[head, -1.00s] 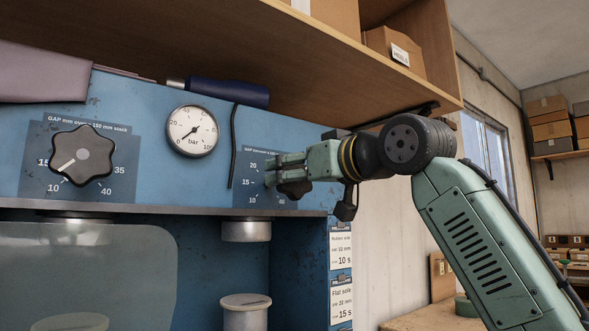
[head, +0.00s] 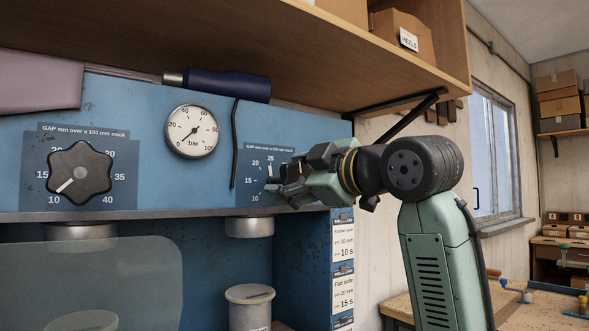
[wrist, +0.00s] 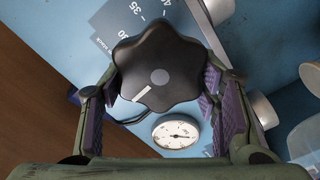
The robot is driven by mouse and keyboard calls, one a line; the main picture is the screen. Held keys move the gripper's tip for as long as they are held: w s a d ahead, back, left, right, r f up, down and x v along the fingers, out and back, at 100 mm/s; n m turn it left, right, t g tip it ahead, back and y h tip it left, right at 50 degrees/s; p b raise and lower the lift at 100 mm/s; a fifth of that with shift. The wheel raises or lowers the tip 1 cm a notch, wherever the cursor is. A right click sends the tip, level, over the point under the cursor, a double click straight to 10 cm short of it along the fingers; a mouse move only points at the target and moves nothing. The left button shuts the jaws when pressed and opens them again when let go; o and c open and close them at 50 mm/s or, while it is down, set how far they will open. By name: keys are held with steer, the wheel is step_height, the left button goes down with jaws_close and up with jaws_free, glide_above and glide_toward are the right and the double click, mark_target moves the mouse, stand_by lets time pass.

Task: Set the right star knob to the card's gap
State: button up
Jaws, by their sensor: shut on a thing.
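The right star knob (wrist: 160,68) is black with several lobes and fills the space between my fingers in the wrist view. Its white pointer line aims down-left in that picture; the scale numbers beside the pointer are hidden. My gripper (head: 279,184) is shut on this knob, and the head view shows the gripper rolled and tilted against the panel. The knob's scale plate (head: 247,172) shows 10, 15, 20 and 25 to its left and above.
A left star knob (head: 80,172) sits on a similar plate. A round bar gauge (head: 192,131) and a black cable (head: 236,140) are between them. A wooden shelf (head: 250,45) overhangs the panel, and a metal ledge (head: 150,215) runs below.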

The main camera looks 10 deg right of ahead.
steer(key=n, duration=0.6)
steer(key=shift+a+f+n, duration=0.1)
steer(key=shift+f+n, duration=0.2)
steer(key=n, duration=0.6)
steer(key=shift+f, duration=0.3)
steer(key=n, duration=0.6)
steer(key=shift+w+d+f+n, duration=0.1)
steer(key=shift+d+f+n, duration=0.15)
steer(key=shift+n, duration=0.15)
steer(key=n, duration=0.5)
steer(key=shift+w+d+n, duration=0.1)
steer(key=shift+d+n, duration=0.15)
steer(key=shift+n, duration=0.15)
steer(key=o, duration=1.2)
steer(key=shift+c, duration=0.2)
